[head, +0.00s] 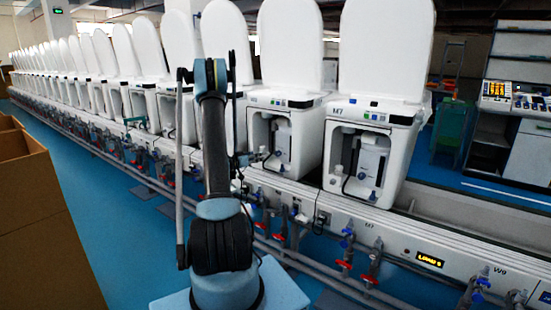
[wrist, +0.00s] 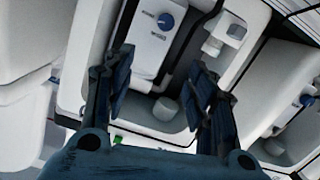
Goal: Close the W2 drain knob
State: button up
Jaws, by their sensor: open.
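In the wrist view my gripper (wrist: 160,60) is open, with its two dark blue fingers apart and nothing between them. Beyond the fingers is the open white body of a toilet unit, holding a white box (wrist: 143,50) with a round blue knob (wrist: 166,21). The knob is near the top of the picture, apart from the fingers. In the head view, valves with red handles (head: 345,265) and blue handles (head: 346,232) line the front rail. I cannot read a W2 label or tell which knob is W2's. My arm hides part of the row.
A long row of white toilets with raised lids (head: 385,50) stands on a white rail (head: 345,213). Grey pipes run low along its front. A cardboard box (head: 40,230) stands at the left. Blue floor (head: 110,200) is clear between box and rail.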

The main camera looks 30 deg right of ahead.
notch_tip(320, 180, down, 5)
jog(key=d+h, duration=0.1)
jog(key=d, duration=0.1)
send_near(277, 154)
jog(key=shift+t, duration=0.3)
jog(key=x, duration=0.9)
jog(key=shift+d+f, duration=0.15)
jog(key=shift+d, duration=0.1)
jog(key=c, duration=1.1)
